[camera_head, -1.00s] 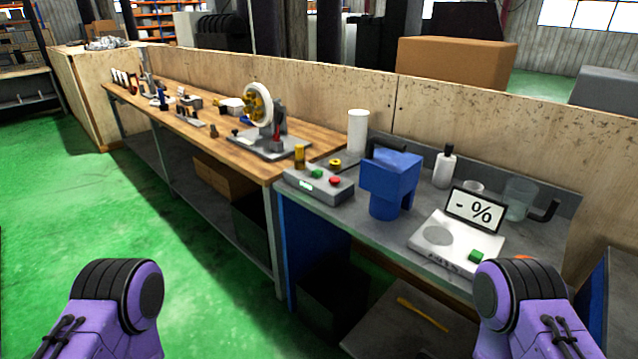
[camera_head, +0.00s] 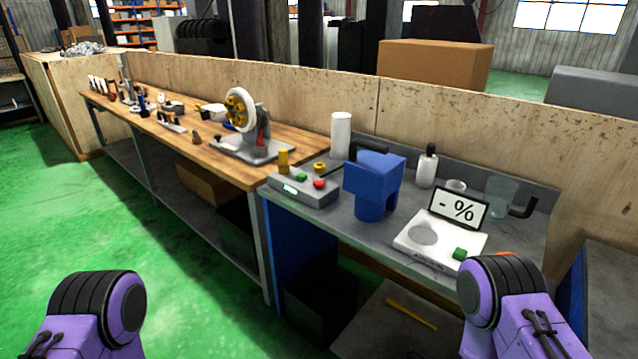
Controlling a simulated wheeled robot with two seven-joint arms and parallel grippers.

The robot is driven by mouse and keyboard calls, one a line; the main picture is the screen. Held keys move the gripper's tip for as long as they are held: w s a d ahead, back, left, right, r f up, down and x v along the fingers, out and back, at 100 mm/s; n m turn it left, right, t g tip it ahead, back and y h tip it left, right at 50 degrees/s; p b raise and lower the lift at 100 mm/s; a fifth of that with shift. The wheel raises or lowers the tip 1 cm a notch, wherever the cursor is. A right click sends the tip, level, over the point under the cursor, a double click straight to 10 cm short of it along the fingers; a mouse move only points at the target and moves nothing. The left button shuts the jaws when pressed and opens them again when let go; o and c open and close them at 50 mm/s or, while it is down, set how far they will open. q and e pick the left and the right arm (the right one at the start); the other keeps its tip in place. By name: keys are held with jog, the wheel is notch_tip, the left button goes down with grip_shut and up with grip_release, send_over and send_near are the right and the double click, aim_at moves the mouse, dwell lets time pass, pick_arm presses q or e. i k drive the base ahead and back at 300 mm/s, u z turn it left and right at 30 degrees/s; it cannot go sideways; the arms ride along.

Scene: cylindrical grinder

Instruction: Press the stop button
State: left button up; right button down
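A grey control box (camera_head: 303,189) sits at the left end of the grey bench. On its top are a red button (camera_head: 319,183) and a green button (camera_head: 301,177), with a small lit display on its front. The scale (camera_head: 440,240) on the same bench has a green button (camera_head: 460,254) and a partly hidden orange-red spot behind my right arm. No label marks either red part as the stop button. My two purple arms show at the bottom left and bottom right, well apart from the control box. Neither gripper's fingers are in view.
A blue machine (camera_head: 374,184) stands right of the control box. A white cylinder (camera_head: 341,135), a white bottle (camera_head: 427,167) and a clear jug (camera_head: 500,193) stand behind. The wooden bench (camera_head: 187,137) holds a wheel machine (camera_head: 248,120). Green floor is free at left.

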aim_at(318, 183)
jog(key=u, duration=1.3)
jog(key=i, duration=2.75)
jog(key=z, duration=2.65)
jog(key=i, duration=0.2)
jog(key=z, duration=0.2)
